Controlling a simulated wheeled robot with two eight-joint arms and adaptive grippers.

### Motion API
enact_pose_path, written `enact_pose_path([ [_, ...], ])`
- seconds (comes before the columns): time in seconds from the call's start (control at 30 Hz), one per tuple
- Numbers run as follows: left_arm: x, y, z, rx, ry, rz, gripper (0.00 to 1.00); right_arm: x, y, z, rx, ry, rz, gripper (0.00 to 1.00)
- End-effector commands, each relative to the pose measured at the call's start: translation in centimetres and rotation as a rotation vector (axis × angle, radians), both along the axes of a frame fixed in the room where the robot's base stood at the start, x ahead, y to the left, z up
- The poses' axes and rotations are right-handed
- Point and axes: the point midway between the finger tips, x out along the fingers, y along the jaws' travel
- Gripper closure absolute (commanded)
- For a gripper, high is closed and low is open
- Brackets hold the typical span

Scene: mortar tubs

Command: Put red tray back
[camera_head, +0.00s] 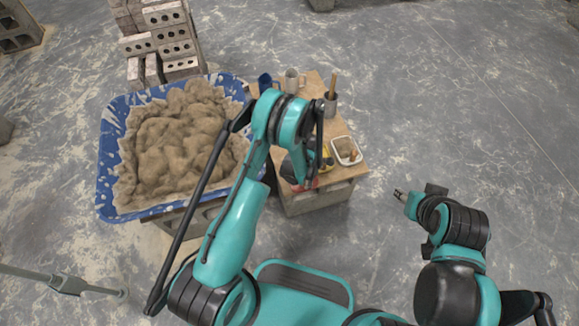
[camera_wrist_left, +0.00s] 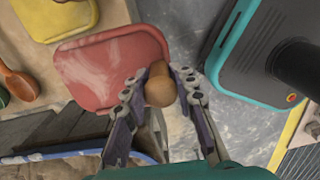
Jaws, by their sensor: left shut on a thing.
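The red tray (camera_wrist_left: 105,72) shows in the left wrist view as a flat, rounded plate with a wooden handle (camera_wrist_left: 160,90) at its right. My left gripper (camera_wrist_left: 158,84) is shut on that handle, a finger on each side. In the head view the red tray (camera_head: 306,187) is a small red patch at the near edge of the wooden table (camera_head: 318,192), mostly hidden by my left gripper (camera_head: 306,182). I cannot tell whether it rests on the table. My right gripper (camera_head: 399,194) is off to the right over bare floor; its fingers are too small to judge.
A yellow tray (camera_wrist_left: 58,15) lies beside the red one. A white tray (camera_head: 346,150), a cup with a wooden stick (camera_head: 330,102), a grey mug (camera_head: 292,81) and a blue cup (camera_head: 265,82) stand on the table. A blue mortar tub (camera_head: 108,165) is left; bricks (camera_head: 170,40) stand behind.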

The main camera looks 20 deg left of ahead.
Motion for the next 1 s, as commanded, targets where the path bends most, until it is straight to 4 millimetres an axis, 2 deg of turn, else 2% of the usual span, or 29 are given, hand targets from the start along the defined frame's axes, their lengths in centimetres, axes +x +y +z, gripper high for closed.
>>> enact_pose_path([
  [0.17,1.8,1.5,-1.9,0.005,-0.007,0.036,1.0,0.0,0.0,-0.9,0.0,0.0,0.0,0.6],
  [0.4,6.0,5.4,-5.5,0.006,-0.006,0.033,1.0,0.0,0.0,-3.1,0.0,0.0,0.0,0.6],
  [0.53,7.7,6.9,-6.8,0.006,-0.006,0.031,1.0,0.0,0.0,-3.8,0.0,0.0,0.0,0.6],
  [0.77,8.7,7.8,-7.7,0.006,-0.006,0.029,1.0,0.0,0.0,-4.3,0.0,0.0,0.0,0.6],
  [1.0,8.7,7.7,-11.2,0.006,-0.006,0.028,1.0,0.0,0.0,-6.1,0.0,0.0,0.0,0.6],
])
